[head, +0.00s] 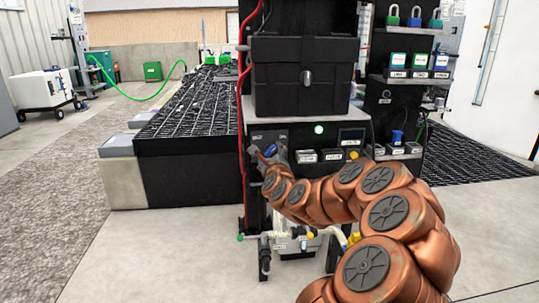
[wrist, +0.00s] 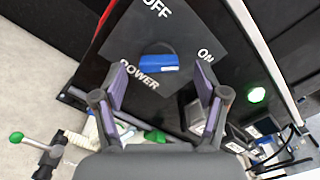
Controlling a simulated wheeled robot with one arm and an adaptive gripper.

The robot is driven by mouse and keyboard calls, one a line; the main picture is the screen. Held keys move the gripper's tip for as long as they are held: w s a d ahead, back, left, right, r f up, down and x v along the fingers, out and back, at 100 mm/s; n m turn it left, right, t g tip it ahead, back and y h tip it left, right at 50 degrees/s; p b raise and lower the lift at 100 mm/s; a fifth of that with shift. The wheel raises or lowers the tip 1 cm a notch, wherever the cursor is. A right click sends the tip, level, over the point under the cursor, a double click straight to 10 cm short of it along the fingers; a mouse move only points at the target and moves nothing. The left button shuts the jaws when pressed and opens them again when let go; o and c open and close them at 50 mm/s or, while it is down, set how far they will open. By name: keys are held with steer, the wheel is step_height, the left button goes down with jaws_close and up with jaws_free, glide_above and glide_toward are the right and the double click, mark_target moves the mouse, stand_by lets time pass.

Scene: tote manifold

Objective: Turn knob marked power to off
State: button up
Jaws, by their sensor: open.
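The power knob (wrist: 158,63) has a blue handle on a dark round base. It sits on a dark grey panel plate marked OFF above, ON to the right and POWER below in the wrist view. The handle lies roughly level in that view, its right end toward the ON side. My gripper (wrist: 168,82) is open, with one purple-padded finger on each side below the knob and a gap to it. I cannot tell how deep that gap is. In the head view my gripper (head: 268,153) is in front of the panel and largely covers the knob.
A green light (head: 319,129) glows right of the plate. A black box (head: 303,77) stands above the panel. A red cable (head: 241,120) runs down the panel's left edge. Hoses and valves (head: 300,238) are below. Shelves with padlocks (head: 415,20) stand right.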

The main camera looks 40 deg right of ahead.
mark_target(270, 150)
steer(key=shift+b+x, duration=0.3)
steer(key=shift+x, duration=1.05)
steer(key=shift+c, duration=0.3)
steer(key=c, duration=1.1)
